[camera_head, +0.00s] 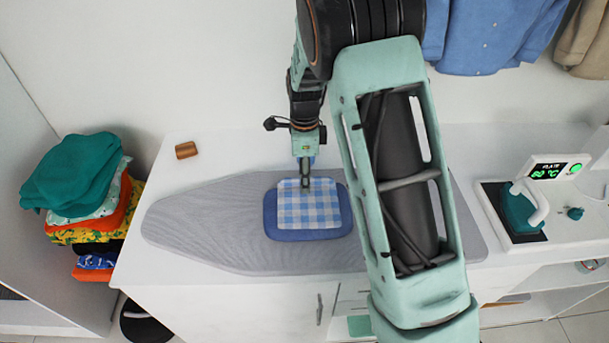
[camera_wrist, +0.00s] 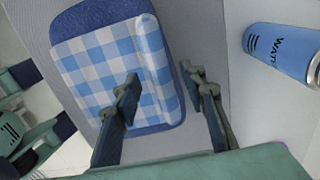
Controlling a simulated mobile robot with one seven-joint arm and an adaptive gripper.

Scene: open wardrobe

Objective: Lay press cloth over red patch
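The press cloth, a blue-and-white checked cloth (camera_head: 310,210), lies over a dark blue folded piece (camera_head: 305,235) on the grey ironing board (camera_head: 205,225). No red patch shows; whatever is under the cloth is hidden. My gripper (camera_head: 305,182) points down at the cloth's far edge. In the wrist view, my gripper's fingers (camera_wrist: 165,85) are apart, with the cloth (camera_wrist: 100,70) below and partly between them. One edge strip of the cloth looks raised or folded there. I cannot tell whether the fingers touch it.
A blue can with "WAT" lettering (camera_wrist: 285,52) stands near the gripper. An iron (camera_head: 520,208) rests on its stand at the right, its display reading 80 °C. A small wooden block (camera_head: 186,150) lies behind the board. Folded clothes (camera_head: 85,195) are stacked at the left; shirts hang above.

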